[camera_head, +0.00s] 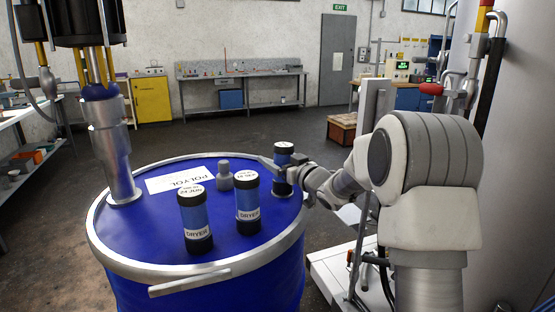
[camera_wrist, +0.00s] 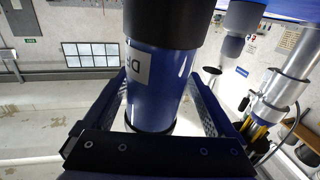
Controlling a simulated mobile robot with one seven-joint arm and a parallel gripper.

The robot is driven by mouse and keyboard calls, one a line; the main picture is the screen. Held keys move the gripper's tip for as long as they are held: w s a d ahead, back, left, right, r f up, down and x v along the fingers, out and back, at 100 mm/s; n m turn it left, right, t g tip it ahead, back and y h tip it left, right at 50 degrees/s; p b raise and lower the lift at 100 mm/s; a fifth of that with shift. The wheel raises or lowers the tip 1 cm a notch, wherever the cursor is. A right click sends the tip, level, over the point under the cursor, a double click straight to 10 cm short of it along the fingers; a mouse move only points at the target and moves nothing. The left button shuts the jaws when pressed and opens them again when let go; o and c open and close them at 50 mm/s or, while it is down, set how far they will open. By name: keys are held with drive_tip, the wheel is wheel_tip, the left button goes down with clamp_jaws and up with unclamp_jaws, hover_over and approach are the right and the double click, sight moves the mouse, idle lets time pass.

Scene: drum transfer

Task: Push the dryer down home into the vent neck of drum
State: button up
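The blue drum (camera_head: 165,238) has a silver rim and a POLYOL label on its lid. My gripper (camera_head: 279,166) is at the lid's right side, around a blue dryer (camera_head: 282,184) with black ends that stands upright. In the wrist view the same dryer (camera_wrist: 160,85) is between both fingers (camera_wrist: 160,75), which appear to touch its sides. Two more labelled dryers stand on the lid, one in front (camera_head: 194,216) and one right of it (camera_head: 247,202). The vent neck is not clearly visible, and I cannot tell how deep the held dryer sits.
A small grey fitting (camera_head: 224,175) stands on the lid close to the dryers. A thick metal pump tube (camera_head: 113,155) enters the lid at the left. Equipment and a white column stand to the right.

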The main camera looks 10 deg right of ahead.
drive_tip(key=shift+o, duration=0.3)
drive_tip(key=shift+f, duration=0.2)
drive_tip(key=shift+s, duration=0.1)
drive_tip(key=shift+s+d, duration=0.2)
drive_tip(key=shift+s, duration=0.1)
drive_tip(key=v, duration=1.6)
drive_tip(key=shift+s+p, duration=0.25)
drive_tip(key=shift+p, duration=0.15)
drive_tip(key=shift+r, duration=0.2)
